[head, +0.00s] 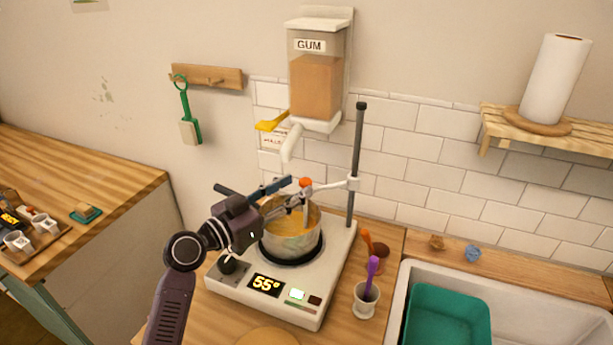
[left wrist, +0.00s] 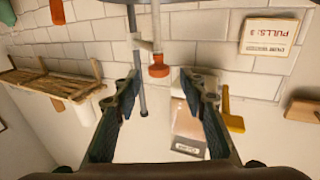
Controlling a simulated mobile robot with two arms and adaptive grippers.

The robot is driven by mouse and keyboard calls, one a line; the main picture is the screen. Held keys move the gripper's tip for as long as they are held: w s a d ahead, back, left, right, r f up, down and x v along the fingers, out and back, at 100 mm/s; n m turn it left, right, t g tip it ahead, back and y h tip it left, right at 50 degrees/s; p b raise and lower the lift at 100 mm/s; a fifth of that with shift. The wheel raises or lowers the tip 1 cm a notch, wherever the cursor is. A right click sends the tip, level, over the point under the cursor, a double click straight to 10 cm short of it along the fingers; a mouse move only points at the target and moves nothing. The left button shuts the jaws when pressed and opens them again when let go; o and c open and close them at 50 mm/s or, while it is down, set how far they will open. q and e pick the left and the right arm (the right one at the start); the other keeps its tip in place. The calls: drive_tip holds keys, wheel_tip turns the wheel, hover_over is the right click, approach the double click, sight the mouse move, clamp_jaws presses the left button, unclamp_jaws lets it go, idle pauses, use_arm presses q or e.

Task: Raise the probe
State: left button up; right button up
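The probe (head: 305,184) has an orange cap and hangs from a white clamp arm (head: 335,186) on a dark upright rod (head: 357,150). Below it, the steel pot (head: 290,240) holds yellow liquid, and the probe's lower end is partly hidden there. My left gripper (head: 295,193) is over the pot beside the probe, its fingers spread. In the left wrist view, which looks upside down, the orange cap (left wrist: 158,70) is between the tips of my open left gripper (left wrist: 160,82), apart from both fingers. My right gripper is not in view.
The pot stands on a white hotplate (head: 285,310) reading 55°. A gum dispenser (head: 316,85) with a yellow lever (head: 272,122) hangs above.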

sight(301, 184)
use_arm(q)
drive_tip(key=x, duration=0.3)
drive_tip(key=shift+w+d+p, duration=0.25)
drive_tip(key=shift+d+p, duration=0.05)
drive_tip(key=shift+p, duration=0.1)
drive_tip(key=shift+w+d+f, duration=0.1)
drive_tip(key=shift+w+d, duration=0.1)
clamp_jaws()
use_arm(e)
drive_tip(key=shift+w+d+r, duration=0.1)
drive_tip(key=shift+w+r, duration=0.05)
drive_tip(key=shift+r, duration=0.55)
